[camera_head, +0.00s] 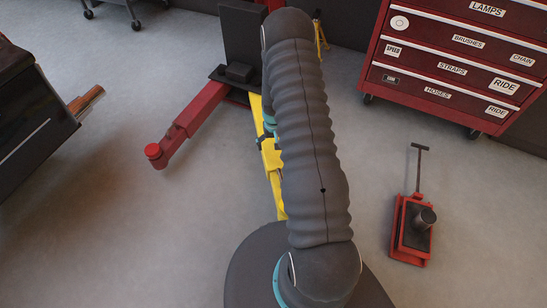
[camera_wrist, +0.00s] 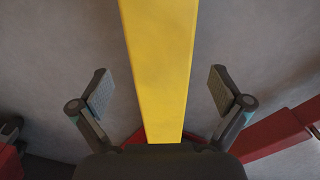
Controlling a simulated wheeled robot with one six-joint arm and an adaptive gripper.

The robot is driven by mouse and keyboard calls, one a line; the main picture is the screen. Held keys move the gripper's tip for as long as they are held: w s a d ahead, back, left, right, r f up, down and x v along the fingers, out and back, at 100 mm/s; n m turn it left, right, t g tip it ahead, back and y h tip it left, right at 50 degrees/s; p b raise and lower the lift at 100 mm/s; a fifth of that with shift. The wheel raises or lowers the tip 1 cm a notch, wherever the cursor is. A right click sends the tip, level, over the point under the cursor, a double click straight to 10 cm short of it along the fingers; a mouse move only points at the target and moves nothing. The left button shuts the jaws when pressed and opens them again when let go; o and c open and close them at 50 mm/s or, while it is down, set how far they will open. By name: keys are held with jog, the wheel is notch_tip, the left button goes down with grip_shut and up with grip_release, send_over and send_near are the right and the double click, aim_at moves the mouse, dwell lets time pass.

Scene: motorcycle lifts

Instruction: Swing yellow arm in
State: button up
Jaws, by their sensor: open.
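The yellow arm (camera_head: 270,158) is a long flat bar in the head view. It runs from the dark lift base toward the front, partly hidden behind my arm. In the wrist view the yellow arm (camera_wrist: 158,40) passes between the two fingers of my gripper (camera_wrist: 160,90). The fingers are open, one on each side of the bar, with a gap on both sides. I cannot tell how far above or around the bar the fingers are.
A red lift arm (camera_head: 192,120) with a round pad reaches left from the lift post. A red tool cabinet (camera_head: 455,60) stands at the upper right. A red floor jack (camera_head: 411,232) sits at the right. The floor between is clear.

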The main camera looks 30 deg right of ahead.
aim_at(274, 153)
notch_tip(274, 153, down, 9)
jog(key=shift+r, duration=0.15)
dwell(0.4)
